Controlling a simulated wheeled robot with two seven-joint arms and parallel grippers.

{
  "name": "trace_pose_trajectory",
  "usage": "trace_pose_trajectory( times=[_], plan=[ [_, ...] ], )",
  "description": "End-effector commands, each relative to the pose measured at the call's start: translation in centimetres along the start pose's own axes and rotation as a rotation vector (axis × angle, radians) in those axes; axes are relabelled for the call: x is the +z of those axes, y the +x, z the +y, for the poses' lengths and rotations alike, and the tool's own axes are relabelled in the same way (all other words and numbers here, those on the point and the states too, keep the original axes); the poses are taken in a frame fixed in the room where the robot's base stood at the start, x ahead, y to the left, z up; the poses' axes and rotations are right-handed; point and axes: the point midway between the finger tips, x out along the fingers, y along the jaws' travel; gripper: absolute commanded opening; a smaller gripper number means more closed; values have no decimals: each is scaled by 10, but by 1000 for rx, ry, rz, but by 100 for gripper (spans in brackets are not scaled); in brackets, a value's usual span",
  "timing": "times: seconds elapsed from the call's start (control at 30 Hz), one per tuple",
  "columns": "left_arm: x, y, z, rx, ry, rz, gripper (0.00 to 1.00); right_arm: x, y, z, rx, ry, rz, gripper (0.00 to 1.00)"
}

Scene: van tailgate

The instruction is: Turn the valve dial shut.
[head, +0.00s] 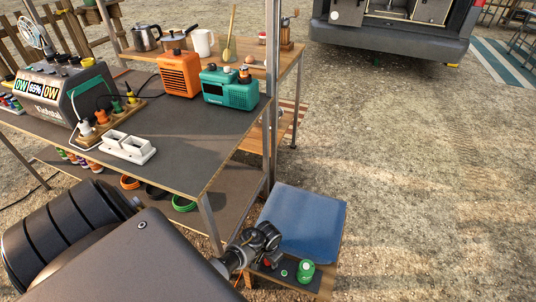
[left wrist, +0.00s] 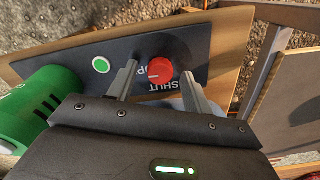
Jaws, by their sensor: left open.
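The valve dial (left wrist: 160,72) is a round red knob with a white mark, on a dark panel (left wrist: 200,50) set in a wooden board. In the left wrist view the white mark points to the left. Lettering with "SHUT" shows beside the dial, partly hidden. My left gripper (left wrist: 158,73) is open, one finger on each side of the dial; I cannot tell if either touches it. In the head view the dial (head: 268,263) shows small and red, partly covered by my left gripper. My right gripper is not in view.
A green button (left wrist: 100,65) and a green canister (left wrist: 45,95) are left of the dial; the canister also shows in the head view (head: 306,271). A blue cushion (head: 305,220) lies behind the panel. A table (head: 190,135) with a power station (head: 62,90) stands left. Ground at right is clear.

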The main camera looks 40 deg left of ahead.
Motion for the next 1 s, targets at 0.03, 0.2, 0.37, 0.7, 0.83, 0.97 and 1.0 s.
trace_pose_trajectory(
  times=[0.03, 0.2, 0.37, 0.7, 0.83, 0.97, 1.0],
  plan=[
    [0, 2, 0, 0, 0, 0, 50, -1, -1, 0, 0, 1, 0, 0],
    [0, 3, 0, 0, 0, -1, 50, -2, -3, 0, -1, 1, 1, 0],
    [0, 2, 0, 0, 0, -1, 48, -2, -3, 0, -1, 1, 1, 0],
    [0, 2, 0, 0, 0, -1, 6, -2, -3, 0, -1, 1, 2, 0],
    [0, 2, 0, 0, -6, -1, 6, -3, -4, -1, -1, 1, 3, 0],
    [0, 1, 1, 1, -33, -2, 6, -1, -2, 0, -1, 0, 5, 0],
    [0, 1, 1, 1, -48, -2, 6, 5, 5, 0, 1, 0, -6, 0]
  ],
)
